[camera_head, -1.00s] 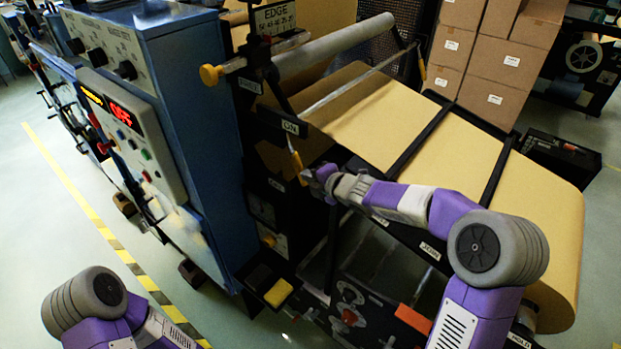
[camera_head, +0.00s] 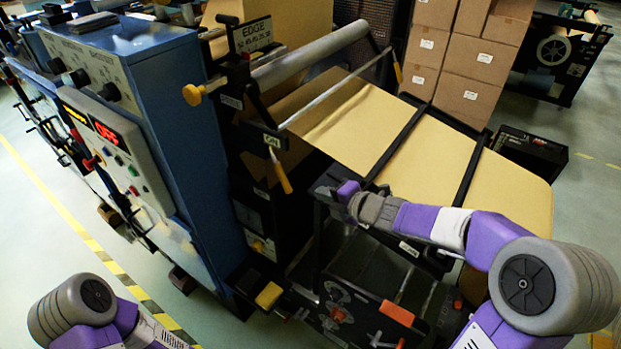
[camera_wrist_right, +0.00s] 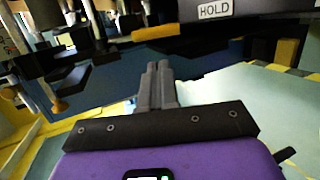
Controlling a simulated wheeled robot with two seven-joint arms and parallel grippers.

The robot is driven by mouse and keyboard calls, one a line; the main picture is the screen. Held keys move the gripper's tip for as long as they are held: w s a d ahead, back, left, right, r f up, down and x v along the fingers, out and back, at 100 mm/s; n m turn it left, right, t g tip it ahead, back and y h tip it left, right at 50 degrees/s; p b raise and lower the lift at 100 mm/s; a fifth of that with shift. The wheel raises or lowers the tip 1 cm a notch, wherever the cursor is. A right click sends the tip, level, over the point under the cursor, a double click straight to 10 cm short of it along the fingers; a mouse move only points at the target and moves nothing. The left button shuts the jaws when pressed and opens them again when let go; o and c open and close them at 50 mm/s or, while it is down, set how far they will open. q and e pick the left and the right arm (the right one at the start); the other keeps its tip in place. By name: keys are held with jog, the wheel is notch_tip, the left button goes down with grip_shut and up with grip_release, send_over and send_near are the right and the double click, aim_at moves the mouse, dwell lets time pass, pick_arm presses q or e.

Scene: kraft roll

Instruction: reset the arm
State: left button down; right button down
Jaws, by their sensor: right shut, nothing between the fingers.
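My right arm reaches in from the right in the head view, over the front of the machine with the kraft sheet (camera_head: 340,112). My right gripper (camera_head: 324,192) is to the right of the yellow-handled lever (camera_head: 282,178) below the ON label, with a small gap between them. In the right wrist view the two grey fingers (camera_wrist_right: 158,74) are together with nothing between them. Of my left arm only purple and grey links show at the lower left; its gripper is out of the picture.
A blue cabinet (camera_head: 190,125) with a panel reading OFF (camera_head: 108,131) stands left. Stacked cartons (camera_head: 467,103) and a black box (camera_head: 530,153) are behind the sheet. A HOLD label (camera_wrist_right: 214,10) is near the fingers in the wrist view.

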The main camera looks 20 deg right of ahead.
jog(key=s+a+f+m+g, duration=0.25)
jog(key=f+m, duration=0.25)
jog(key=f, duration=0.3)
jog(key=s+a+f+m+g, duration=0.1)
jog(key=s+a+f+m, duration=0.15)
jog(key=f+m, duration=0.5)
jog(key=s+a+f+m+g, duration=0.2)
jog(key=s+f+m, duration=0.15)
jog(key=f, duration=0.65)
jog(key=s+a+f+m+g+h, duration=0.1)
jog(key=s+f+m+g, duration=0.2)
jog(key=s+f+m, duration=0.2)
jog(key=s+a+f+m+g, duration=0.2)
jog(key=s+f+m, duration=0.4)
jog(key=s, duration=0.5)
jog(key=shift+s+a+f+g+h, duration=0.15)
jog(key=shift+s+f+g+h, duration=0.2)
jog(key=shift+f+g, duration=0.25)
